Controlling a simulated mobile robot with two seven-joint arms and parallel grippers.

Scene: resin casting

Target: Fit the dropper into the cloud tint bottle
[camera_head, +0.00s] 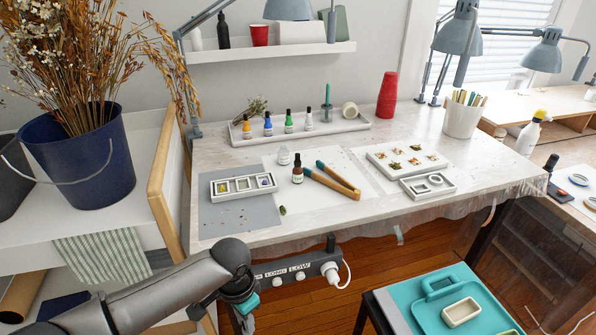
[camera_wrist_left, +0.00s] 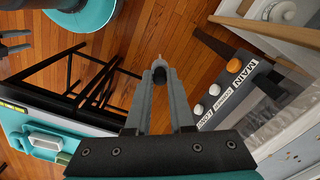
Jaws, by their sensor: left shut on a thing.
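My left gripper (camera_head: 246,303) is low in front of the workbench, below the tabletop edge in the head view. In the left wrist view its fingers (camera_wrist_left: 160,85) are shut on a small dark piece with a pale tip, which looks like the dropper (camera_wrist_left: 159,66). The dropper cannot be made out in the head view. A small whitish bottle without a dark top (camera_head: 284,157), perhaps the cloud tint bottle, stands upright on the bench, behind a brown bottle (camera_head: 297,171). Two dark prongs at the left wrist view's left edge may be my right gripper (camera_wrist_left: 14,42).
A power strip (camera_head: 298,270) runs along the bench front near my left gripper. Behind the bottle, a white tray (camera_head: 345,127) holds several dropper bottles. Wooden tongs (camera_head: 332,184) lie right of the bottle. A grey mat (camera_head: 220,222) with a mould tray lies left.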

